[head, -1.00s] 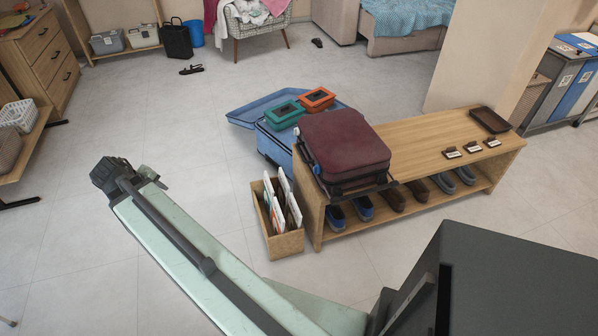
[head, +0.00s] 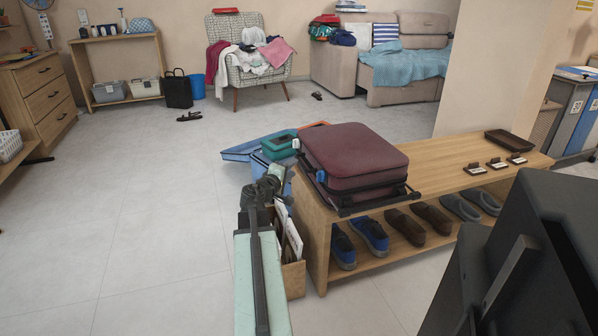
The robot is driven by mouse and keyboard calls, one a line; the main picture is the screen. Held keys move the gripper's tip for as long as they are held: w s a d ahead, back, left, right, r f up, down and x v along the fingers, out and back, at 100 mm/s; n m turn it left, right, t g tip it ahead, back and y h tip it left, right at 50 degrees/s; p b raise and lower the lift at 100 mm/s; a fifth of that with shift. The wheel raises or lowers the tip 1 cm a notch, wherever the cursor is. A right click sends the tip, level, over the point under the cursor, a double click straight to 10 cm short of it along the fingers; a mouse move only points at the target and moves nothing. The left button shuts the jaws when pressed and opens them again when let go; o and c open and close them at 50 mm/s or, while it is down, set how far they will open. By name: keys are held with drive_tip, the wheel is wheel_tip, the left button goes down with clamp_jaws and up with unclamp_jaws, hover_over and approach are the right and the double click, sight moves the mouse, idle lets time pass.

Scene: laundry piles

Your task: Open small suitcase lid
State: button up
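The small suitcase (head: 355,158) is maroon with dark trim. It lies flat on the left end of a wooden bench in the head view, with its lid shut. A dark handle or rail runs along its left and front lower edges, and a small blue part shows at its left side. My arm rises from the bottom of the view, and its dark joint stands just left of the suitcase, in front of the blue case. My gripper's fingers cannot be made out.
The wooden bench (head: 450,168) holds a dark tray (head: 516,140) and small cards; shoes (head: 370,236) stand on its lower shelf. An open blue suitcase (head: 243,150) with teal and orange boxes lies behind. A bin with papers (head: 293,272) stands left of the bench.

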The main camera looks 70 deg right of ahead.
sight(300, 162)
drive_tip(key=d, duration=0.5)
drive_tip(key=d+f+b, duration=0.1)
drive_tip(key=d, duration=0.1)
drive_tip(key=shift+s+d, duration=0.3)
clamp_jaws()
drive_tip(key=shift+a, duration=0.1)
idle(0.9)
